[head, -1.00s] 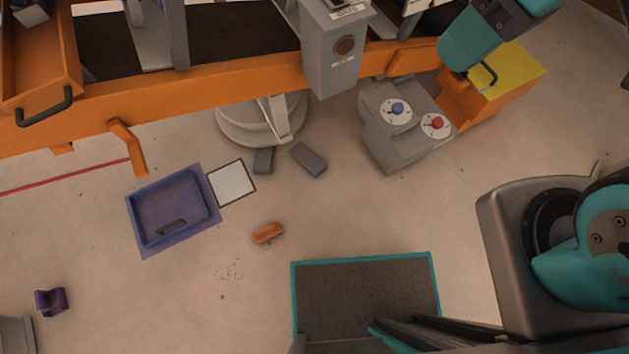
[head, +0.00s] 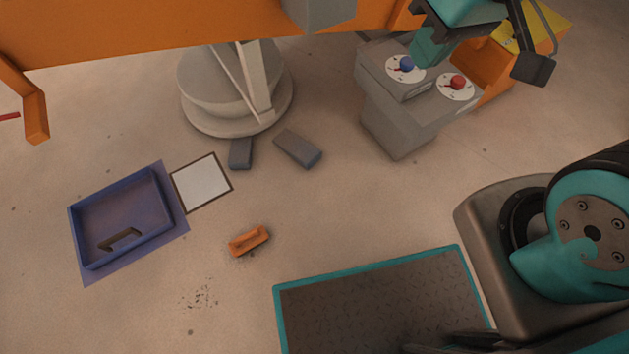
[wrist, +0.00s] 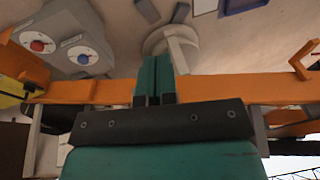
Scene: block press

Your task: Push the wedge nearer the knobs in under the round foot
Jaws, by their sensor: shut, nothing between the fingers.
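The wedge nearer the knobs (head: 298,148) is a grey block lying tilted on the floor, just off the near right edge of the round foot (head: 235,120). It also shows at the top of the wrist view (wrist: 148,10). The other grey wedge (head: 240,152) lies left of it, close to the foot's near edge; I cannot tell whether it touches. My gripper (wrist: 154,60) has its teal fingers shut together and empty. In the wrist view its tips overlap the foot's lower part (wrist: 165,40). In the head view, the teal end of my arm is near the knobs, away from both wedges.
A grey pedestal with a blue knob (head: 406,64) and a red knob (head: 457,83) stands right of the wedges. An orange beam (head: 180,30) runs above the foot. A blue tray (head: 75,225), white square (head: 201,183) and orange block (head: 249,240) lie nearer. Floor between is clear.

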